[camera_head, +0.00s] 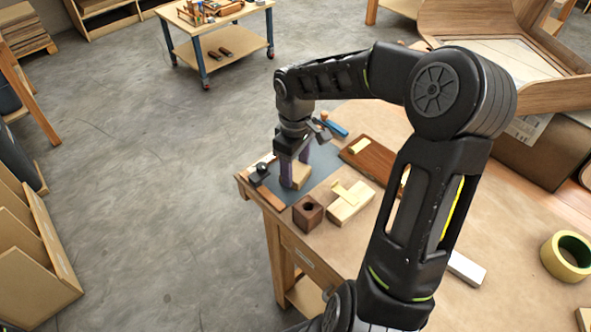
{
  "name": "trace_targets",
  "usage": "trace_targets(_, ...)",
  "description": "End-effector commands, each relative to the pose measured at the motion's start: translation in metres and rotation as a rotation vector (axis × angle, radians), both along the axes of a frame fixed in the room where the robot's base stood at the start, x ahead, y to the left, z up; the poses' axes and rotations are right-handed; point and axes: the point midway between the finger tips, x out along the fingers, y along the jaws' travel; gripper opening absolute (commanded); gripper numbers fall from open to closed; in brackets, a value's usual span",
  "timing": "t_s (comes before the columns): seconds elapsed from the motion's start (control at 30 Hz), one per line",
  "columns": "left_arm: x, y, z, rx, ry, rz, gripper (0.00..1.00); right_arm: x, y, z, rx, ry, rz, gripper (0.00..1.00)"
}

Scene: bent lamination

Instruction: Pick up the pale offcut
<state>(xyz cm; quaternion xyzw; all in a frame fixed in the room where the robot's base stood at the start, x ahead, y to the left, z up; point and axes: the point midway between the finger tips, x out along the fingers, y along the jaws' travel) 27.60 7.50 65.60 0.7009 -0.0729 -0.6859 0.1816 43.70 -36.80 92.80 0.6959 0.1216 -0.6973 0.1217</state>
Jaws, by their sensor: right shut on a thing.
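My right gripper (294,168) points down over the grey mat (323,164) near the left end of the workbench. Its dark purple fingers are shut on a pale wooden offcut (302,177), which shows beside the nearer finger. The fingers partly cover the offcut, and I cannot tell whether it touches the mat. My left gripper is not in view.
A hand plane (265,183) lies left of the gripper. A dark cube with a hole (308,213), a pale block (351,205), a brown board (371,164) and a blue-handled tool (334,127) lie close by. A tape roll (548,256) lies far right.

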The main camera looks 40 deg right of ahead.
Motion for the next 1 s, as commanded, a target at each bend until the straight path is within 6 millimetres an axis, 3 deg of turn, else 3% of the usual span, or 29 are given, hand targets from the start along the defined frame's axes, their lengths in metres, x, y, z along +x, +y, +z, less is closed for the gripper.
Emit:
trace_targets(0.17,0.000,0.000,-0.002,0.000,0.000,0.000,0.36,0.001,-0.001,0.014,-0.003,-0.003,0.000,0.16)
trace_targets(0.6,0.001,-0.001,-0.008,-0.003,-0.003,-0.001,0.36,0.002,0.000,0.091,0.000,-0.005,0.001,0.16)
trace_targets(1.0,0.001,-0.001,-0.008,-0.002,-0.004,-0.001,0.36,0.001,0.000,0.100,0.001,-0.002,0.000,0.16)
